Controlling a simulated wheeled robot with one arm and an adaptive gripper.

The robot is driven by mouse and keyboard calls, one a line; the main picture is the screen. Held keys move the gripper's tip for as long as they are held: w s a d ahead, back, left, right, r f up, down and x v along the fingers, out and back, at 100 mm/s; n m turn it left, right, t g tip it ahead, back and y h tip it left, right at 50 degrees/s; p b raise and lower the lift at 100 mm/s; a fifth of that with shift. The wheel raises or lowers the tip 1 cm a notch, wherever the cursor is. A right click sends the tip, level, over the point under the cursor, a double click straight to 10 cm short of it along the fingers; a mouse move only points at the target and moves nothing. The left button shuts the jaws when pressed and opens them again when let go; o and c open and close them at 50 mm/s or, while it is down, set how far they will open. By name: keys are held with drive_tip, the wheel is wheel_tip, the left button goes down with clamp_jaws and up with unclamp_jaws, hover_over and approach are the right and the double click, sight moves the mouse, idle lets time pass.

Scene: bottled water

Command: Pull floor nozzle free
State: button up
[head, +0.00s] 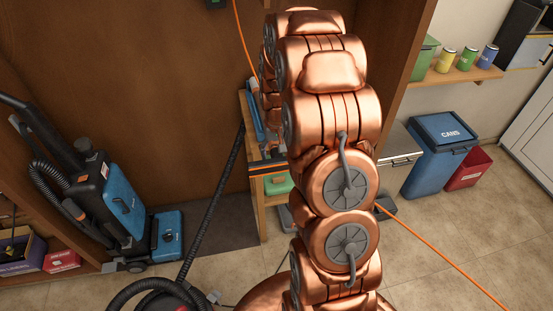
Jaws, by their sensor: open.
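No floor nozzle shows clearly. A dark ribbed hose (212,200) rises from a red and black canister vacuum (165,300) at the bottom edge to a small wooden stand (262,215) behind my copper arm. A dark grey piece (386,208) lies on the floor just right of my arm; I cannot tell whether it is the nozzle. My arm stands upright across the middle and hides much of the stand. My gripper is not visible in the head view.
A black and blue upright vacuum (115,205) stands at the left. An orange cord (440,260) crosses the right side. A blue CANS bin (438,160) and a red bin (468,170) stand at the right. Open tiled floor (460,225) lies in front of them.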

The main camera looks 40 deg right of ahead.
sight(280, 163)
drive_tip(key=shift+f, duration=0.25)
drive_tip(key=c, duration=1.3)
drive_tip(key=shift+s+a+b, duration=0.2)
drive_tip(key=shift+s+b, duration=0.05)
drive_tip(key=shift+s, duration=0.25)
drive_tip(key=shift+s+a+b, duration=0.2)
drive_tip(key=shift+s, duration=0.25)
drive_tip(key=shift+s+a, duration=0.1)
drive_tip(key=shift+s, duration=0.2)
clamp_jaws()
drive_tip(key=shift+s+a+b, duration=0.25)
drive_tip(key=shift+s, duration=0.3)
drive_tip(key=shift+s+a+b, duration=0.25)
drive_tip(key=shift+s, duration=0.25)
